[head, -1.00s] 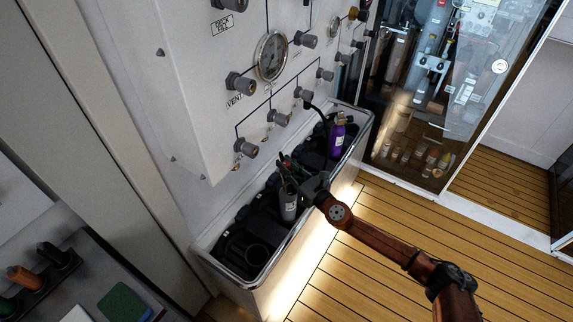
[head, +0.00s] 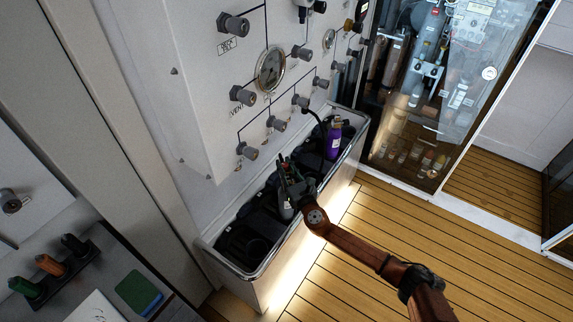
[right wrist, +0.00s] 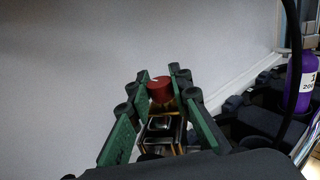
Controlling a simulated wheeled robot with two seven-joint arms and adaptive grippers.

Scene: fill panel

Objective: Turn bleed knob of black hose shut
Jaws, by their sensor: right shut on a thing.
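My right gripper (head: 284,163) is over the trough, just above a grey cylinder (head: 286,211). In the right wrist view, its green-padded fingers (right wrist: 160,88) are shut on a small red knob (right wrist: 159,91) with a white mark on top. Brass-coloured and dark metal parts show below the knob. A black hose (head: 318,119) runs from the panel down to the purple cylinder (head: 333,140); a black hose also shows at the right of the right wrist view (right wrist: 294,80). My left gripper is not in view.
The white panel (head: 200,110) with several grey knobs and a gauge (head: 270,68) rises behind the trough (head: 285,262). A glass cabinet (head: 400,110) stands at the back right. A side table with a green pad (head: 135,290) is at lower left. The wooden floor is clear.

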